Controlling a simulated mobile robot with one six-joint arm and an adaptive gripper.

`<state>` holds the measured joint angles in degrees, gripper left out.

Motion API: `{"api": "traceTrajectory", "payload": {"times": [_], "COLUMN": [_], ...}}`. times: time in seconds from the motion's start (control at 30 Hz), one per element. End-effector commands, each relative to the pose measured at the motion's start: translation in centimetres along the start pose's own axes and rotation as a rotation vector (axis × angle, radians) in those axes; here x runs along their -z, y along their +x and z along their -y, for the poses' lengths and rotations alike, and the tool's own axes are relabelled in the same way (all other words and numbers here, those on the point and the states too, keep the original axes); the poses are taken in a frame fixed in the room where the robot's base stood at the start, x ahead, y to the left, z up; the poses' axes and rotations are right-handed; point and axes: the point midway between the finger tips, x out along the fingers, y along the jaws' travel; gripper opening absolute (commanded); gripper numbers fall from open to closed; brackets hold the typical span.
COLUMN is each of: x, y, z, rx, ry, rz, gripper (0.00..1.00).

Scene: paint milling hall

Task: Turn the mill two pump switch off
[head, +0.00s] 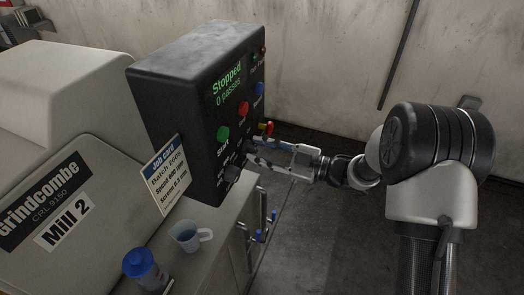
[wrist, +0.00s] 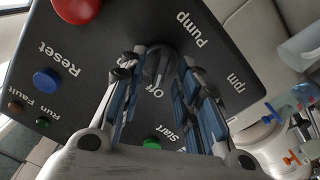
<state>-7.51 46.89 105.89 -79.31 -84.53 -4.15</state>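The black control box (head: 160,83) of Mill 2 has a green display (head: 229,86) reading "Stopped, 0 passes". In the wrist view the dark pump switch (wrist: 157,62) stands on the panel between the "Pump" and "Off" labels. Its exact pointing direction is hard to tell. My gripper (wrist: 163,58) is open, with its blue-padded fingers on either side of the switch and a gap showing beside it. I cannot tell whether either finger touches it. In the head view my gripper (head: 254,152) reaches the lower panel from the right, and the switch is hard to make out there.
Red (wrist: 76,8), blue Reset (wrist: 47,79) and green Start (wrist: 152,143) buttons lie close around the fingers. A job card (head: 165,175) leans by the box. Floor to the right is clear.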

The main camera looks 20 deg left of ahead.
Motion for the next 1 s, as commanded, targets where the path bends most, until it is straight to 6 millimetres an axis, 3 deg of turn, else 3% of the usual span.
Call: {"api": "traceTrajectory", "payload": {"times": [0.17,0.6,0.8,1.0], "x": [0.0,0.0,0.0,0.0], "y": [-1.4,-10.1,-11.8,-12.0], "z": [-0.1,-0.1,0.0,0.0], "rx": [-0.003,-0.003,-0.001,0.0], "ry": [0.0,0.0,0.0,0.0], "rz": [0.001,0.002,0.001,0.0], "gripper": [0.3,0.3,0.3,0.3]}}
